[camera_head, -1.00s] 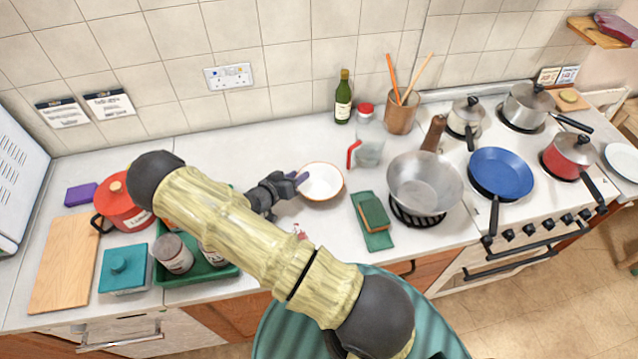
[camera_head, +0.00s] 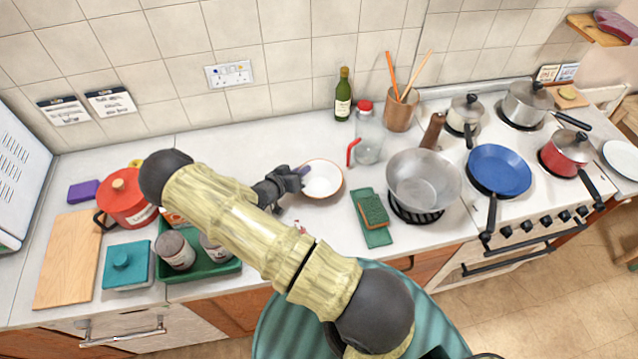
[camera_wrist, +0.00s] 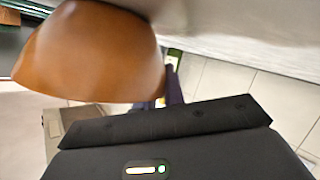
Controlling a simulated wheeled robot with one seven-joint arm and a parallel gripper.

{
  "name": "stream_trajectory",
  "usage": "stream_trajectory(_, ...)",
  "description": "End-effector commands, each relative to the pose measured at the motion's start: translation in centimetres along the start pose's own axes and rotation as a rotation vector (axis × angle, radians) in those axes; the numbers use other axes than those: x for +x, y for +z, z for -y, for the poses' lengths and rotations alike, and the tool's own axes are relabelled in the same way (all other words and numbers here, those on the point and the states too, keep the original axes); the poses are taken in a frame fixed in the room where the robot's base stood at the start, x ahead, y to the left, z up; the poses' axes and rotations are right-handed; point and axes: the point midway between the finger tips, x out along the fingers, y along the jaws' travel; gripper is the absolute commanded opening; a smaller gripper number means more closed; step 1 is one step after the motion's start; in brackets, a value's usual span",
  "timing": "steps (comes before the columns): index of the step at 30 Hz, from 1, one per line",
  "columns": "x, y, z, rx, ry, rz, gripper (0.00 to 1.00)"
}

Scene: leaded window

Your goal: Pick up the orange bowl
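The orange bowl (camera_head: 322,179) stands upright on the white counter, its inside white and its rim orange. In the wrist view its orange outer side (camera_wrist: 90,55) fills the upper left. My gripper (camera_head: 300,171) is at the bowl's left rim, with its purple fingertips at or very close to the rim. In the wrist view a purple finger (camera_wrist: 174,88) shows just beside the bowl; the other finger is mostly hidden. I cannot tell whether the fingers are closed on the rim.
Right of the bowl are a green sponge (camera_head: 373,210) on a green cloth, a glass jug (camera_head: 368,140) and a steel wok (camera_head: 424,180). A bottle (camera_head: 343,96) stands behind. A green tray (camera_head: 215,272) with cans is at the left. Counter behind the bowl is clear.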

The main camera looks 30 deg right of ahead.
Motion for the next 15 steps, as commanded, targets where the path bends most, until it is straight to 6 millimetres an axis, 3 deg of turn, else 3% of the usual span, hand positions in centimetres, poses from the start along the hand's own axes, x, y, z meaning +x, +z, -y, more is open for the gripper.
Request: stream_trajectory(15, -0.35, -0.83, -0.34, 0.003, 0.000, 0.000, 0.00)
